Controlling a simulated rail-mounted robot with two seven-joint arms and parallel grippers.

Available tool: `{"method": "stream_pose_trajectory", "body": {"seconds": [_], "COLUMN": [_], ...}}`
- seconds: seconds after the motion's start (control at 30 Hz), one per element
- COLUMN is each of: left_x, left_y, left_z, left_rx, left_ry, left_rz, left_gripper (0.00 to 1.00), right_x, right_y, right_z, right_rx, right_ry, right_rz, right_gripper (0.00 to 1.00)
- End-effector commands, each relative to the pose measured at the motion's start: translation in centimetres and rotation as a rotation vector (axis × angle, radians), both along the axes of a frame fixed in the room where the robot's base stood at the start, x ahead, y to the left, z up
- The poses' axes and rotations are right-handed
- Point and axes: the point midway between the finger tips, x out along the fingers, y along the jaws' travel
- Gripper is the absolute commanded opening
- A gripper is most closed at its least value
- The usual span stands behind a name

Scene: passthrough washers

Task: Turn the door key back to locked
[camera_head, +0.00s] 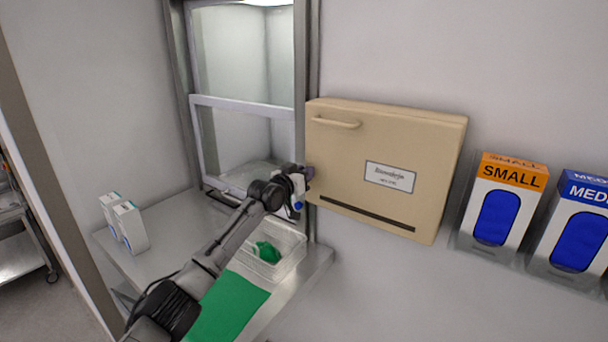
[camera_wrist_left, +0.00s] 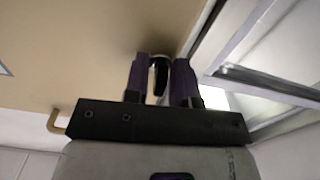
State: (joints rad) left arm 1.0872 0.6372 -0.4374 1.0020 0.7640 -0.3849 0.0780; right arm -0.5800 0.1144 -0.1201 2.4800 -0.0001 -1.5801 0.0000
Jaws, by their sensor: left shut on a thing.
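The beige wall cabinet (camera_head: 345,160) has a shut door with a bar handle at its top left, a white label and a dark slot along its bottom. My left gripper (camera_head: 305,174) is at the left edge of the cabinet door. In the left wrist view the two purple fingers (camera_wrist_left: 162,85) are shut on the door key (camera_wrist_left: 160,72), close against the beige door. Only a small dark and pale part of the key shows between the fingers. The way the key is turned cannot be read. My right gripper is in neither view.
A framed pass-through window (camera_head: 243,103) stands left of the cabinet. Below is a steel shelf (camera_head: 160,245) with white boxes (camera_head: 130,227), a clear bin (camera_head: 290,262) holding a green item, and a green cloth (camera_head: 228,308). Glove boxes (camera_head: 500,205) hang to the right.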

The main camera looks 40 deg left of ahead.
Motion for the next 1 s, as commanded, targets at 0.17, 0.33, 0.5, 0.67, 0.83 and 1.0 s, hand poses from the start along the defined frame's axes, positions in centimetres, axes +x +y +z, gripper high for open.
{"method": "stream_pose_trajectory", "body": {"seconds": [0.17,0.33,0.5,0.67,0.83,1.0], "left_x": [0.01,0.01,0.01,0.01,0.01,0.01], "left_y": [0.00,0.01,0.01,0.01,0.01,0.00], "left_z": [-0.09,-0.09,-0.08,-0.08,-0.08,-0.07], "left_rx": [0.069,0.102,0.116,0.117,0.116,0.115], "left_ry": [0.004,0.005,0.005,0.005,0.005,0.004], "left_rz": [0.000,0.000,0.000,0.000,0.000,0.000], "left_gripper": [0.01,0.01,0.01,0.01,0.01,0.35], "right_x": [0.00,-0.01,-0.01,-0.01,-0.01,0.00], "right_y": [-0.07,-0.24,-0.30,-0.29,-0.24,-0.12], "right_z": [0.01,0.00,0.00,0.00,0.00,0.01], "right_rx": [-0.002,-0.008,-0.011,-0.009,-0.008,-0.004], "right_ry": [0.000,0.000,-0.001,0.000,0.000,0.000], "right_rz": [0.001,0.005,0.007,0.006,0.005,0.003], "right_gripper": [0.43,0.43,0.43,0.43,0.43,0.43]}}
